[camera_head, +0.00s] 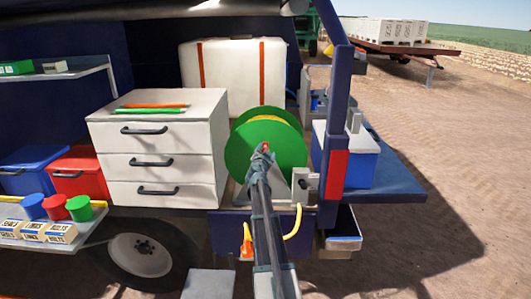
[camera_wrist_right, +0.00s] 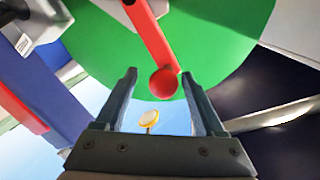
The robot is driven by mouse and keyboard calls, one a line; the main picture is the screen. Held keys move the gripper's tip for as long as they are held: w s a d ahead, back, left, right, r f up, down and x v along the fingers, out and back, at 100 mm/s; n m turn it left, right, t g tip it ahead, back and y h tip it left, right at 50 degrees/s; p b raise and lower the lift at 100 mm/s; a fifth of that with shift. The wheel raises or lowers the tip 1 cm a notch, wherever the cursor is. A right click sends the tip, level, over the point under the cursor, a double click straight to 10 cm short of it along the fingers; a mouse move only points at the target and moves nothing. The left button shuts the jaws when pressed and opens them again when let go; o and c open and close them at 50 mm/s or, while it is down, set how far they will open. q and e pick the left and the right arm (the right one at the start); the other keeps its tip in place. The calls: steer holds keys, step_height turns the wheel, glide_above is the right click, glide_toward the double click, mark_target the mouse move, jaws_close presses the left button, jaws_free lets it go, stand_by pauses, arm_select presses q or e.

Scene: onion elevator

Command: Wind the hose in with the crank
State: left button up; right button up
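The green hose reel (camera_head: 238,150) stands in the open truck bed, with yellow hose (camera_head: 294,222) hanging below it at the right. The red crank arm (camera_wrist_right: 150,35) crosses the reel's green disc and ends in a round red knob (camera_wrist_right: 164,84). My right gripper (camera_head: 262,150) is in front of the reel and hides part of it. In the right wrist view my right gripper (camera_wrist_right: 158,75) is open, its fingertips on either side of the knob, with a clear gap at the left finger. My left gripper is not in view.
A white drawer cabinet (camera_head: 160,165) stands left of the reel. A blue post with a red block (camera_head: 337,175) and a blue-and-white box (camera_head: 350,160) are at the right. An orange nozzle (camera_head: 247,242) hangs below. Open ground lies further right.

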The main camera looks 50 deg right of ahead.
steer(key=shift+a, duration=0.15)
steer(key=p+v, duration=0.1)
steer(key=v, duration=1.2)
steer(key=shift+s+a, duration=0.15)
steer(key=shift+a, duration=0.1)
steer(key=a+f+n+g+y, duration=0.1)
steer(key=a+f+n+y, duration=0.3)
steer(key=a, duration=0.7)
steer(key=w+a+f+n+g+y, duration=0.15)
steer(key=a+f, duration=0.35)
steer(key=a, duration=0.6)
steer(key=a+f+n+g+y, duration=0.15)
steer(key=a+f+n, duration=0.3)
steer(key=a, duration=0.75)
steer(key=s+a+f+n+g+y, duration=0.2)
steer(key=s+a+n, duration=0.4)
steer(key=a, duration=0.8)
steer(key=s+a+f+n+g+y, duration=0.3)
steer(key=s+a+f+n, duration=0.2)
steer(key=s+a, duration=0.7)
steer(key=shift+a+f+n+y+b, duration=0.15)
steer(key=shift+a+n+y+b, duration=0.3)
steer(key=shift+a, duration=0.4)
